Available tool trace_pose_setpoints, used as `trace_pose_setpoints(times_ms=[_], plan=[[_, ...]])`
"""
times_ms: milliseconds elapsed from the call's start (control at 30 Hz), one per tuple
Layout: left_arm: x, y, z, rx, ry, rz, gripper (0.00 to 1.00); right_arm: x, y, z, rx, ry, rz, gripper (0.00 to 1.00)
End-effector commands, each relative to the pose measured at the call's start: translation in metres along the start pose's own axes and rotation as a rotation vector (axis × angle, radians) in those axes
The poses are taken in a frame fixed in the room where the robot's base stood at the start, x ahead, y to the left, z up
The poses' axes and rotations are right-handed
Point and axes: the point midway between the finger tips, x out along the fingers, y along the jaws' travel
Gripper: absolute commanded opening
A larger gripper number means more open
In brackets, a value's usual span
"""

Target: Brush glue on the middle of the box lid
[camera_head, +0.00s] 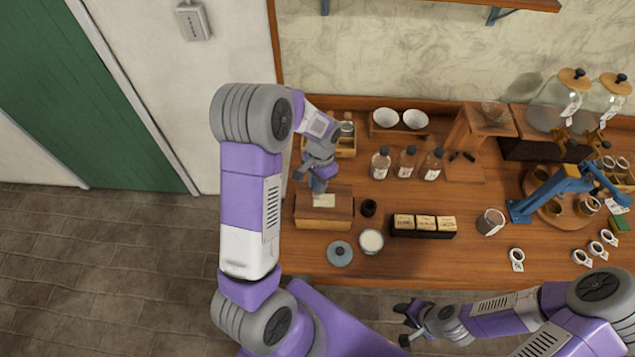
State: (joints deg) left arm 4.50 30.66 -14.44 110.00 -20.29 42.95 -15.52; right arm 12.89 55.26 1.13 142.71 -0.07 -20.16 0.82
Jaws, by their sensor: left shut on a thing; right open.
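A wooden box (324,221) stands on the table at the left, with a pale patch (324,201) in the middle of its lid. My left gripper (317,178) points down just above the back of the lid. It is shut on a small grey-blue thing (319,187), perhaps the brush, whose lower end is at the patch's back edge. I cannot tell whether it touches the lid. An open jar of white stuff (371,241), likely the glue, stands in front of the box, with a round grey lid (340,253) beside it. My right gripper (403,322) is open and empty, in front of the table.
A small dark cup (368,208) stands right of the box, then a black tray of labelled blocks (424,234). Several bottles (407,162) stand behind. A wooden crate (346,146) is behind my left gripper. A blue clamp-like tool (560,190) is at the right.

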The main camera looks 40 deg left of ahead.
Motion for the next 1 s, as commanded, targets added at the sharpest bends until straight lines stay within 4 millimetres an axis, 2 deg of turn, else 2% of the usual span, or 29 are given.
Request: trace_pose_setpoints(times_ms=[533,1000], plan=[[-0.056,0.002,0.006,0.000,0.002,-0.001,0.00,-0.039,-0.015,0.002,0.000,0.000,0.000,0.43],[-0.056,0.002,0.006,0.000,0.001,0.000,0.00,-0.039,-0.015,0.002,0.000,0.000,0.000,0.43]])
